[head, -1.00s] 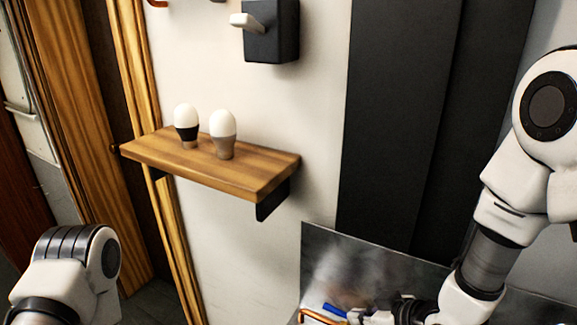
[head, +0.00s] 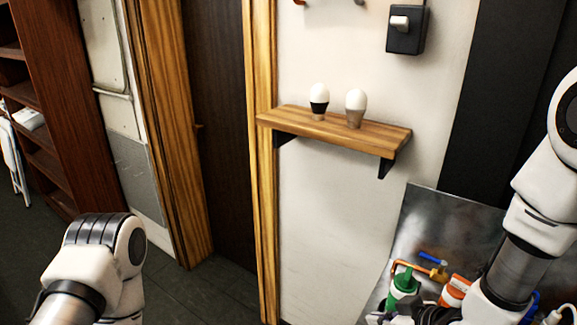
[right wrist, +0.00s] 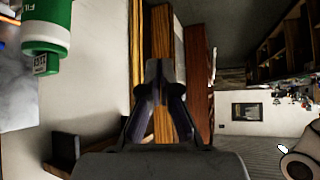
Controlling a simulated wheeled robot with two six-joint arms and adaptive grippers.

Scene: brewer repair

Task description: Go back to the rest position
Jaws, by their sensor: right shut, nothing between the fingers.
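My right gripper (right wrist: 160,75) is shut and empty in the right wrist view, its dark fingertips together in front of the wooden door frame. In the head view the right arm comes down along the right side, and the dark gripper (head: 428,315) is partly cut off by the bottom edge, near the bench items. My left arm shows at the lower left of the head view, but its gripper is out of the picture.
A wooden wall shelf (head: 340,130) holds two bulbs, one with a black base (head: 319,100) and one with a grey base (head: 355,107). A wall switch (head: 406,30) hangs above.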

